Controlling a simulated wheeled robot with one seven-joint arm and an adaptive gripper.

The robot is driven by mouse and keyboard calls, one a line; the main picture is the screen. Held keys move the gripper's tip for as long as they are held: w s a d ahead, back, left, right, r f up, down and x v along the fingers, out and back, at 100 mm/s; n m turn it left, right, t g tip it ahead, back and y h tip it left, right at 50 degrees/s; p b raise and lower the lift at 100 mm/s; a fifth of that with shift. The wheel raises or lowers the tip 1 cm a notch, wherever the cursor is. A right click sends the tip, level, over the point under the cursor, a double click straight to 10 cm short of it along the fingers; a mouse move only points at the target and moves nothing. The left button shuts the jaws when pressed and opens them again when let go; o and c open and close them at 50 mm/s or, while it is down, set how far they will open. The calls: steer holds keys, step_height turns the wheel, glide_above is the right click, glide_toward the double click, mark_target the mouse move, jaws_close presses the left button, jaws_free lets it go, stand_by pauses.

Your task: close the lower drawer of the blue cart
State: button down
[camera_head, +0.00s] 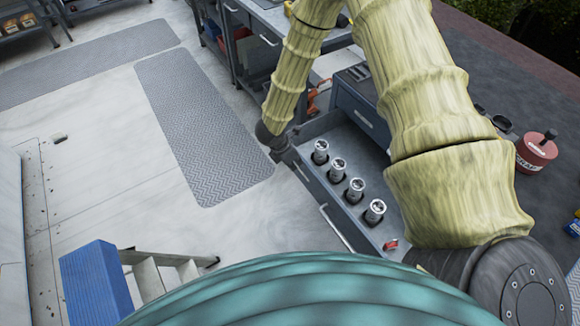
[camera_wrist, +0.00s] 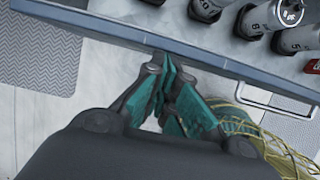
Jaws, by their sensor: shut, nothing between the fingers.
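The blue cart (camera_head: 357,108) stands right of centre in the head view, partly hidden behind my arm. Its open drawer (camera_head: 329,196) juts out toward the left and holds several silver cylinders standing in dark holders. A pale bar handle (camera_head: 336,228) runs along the drawer's front. My gripper (camera_head: 280,149) is at the far end of that front, small and dark in the head view. In the wrist view my gripper (camera_wrist: 168,65) is shut and empty, its teal fingertips at the blue front edge (camera_wrist: 215,62) of the drawer. I cannot tell whether they touch it.
A red tin (camera_head: 536,152) stands on the dark worktop at right. Workbenches (camera_head: 262,45) stand behind the cart. A grey ribbed mat (camera_head: 195,120) lies on open floor at left. Yellowish strands (camera_wrist: 275,140) show beside my gripper.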

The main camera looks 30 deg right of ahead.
steer(key=w+d, duration=0.1)
steer(key=d, duration=2.1)
steer(key=shift+w+d, duration=0.35)
steer(key=shift+a, duration=0.1)
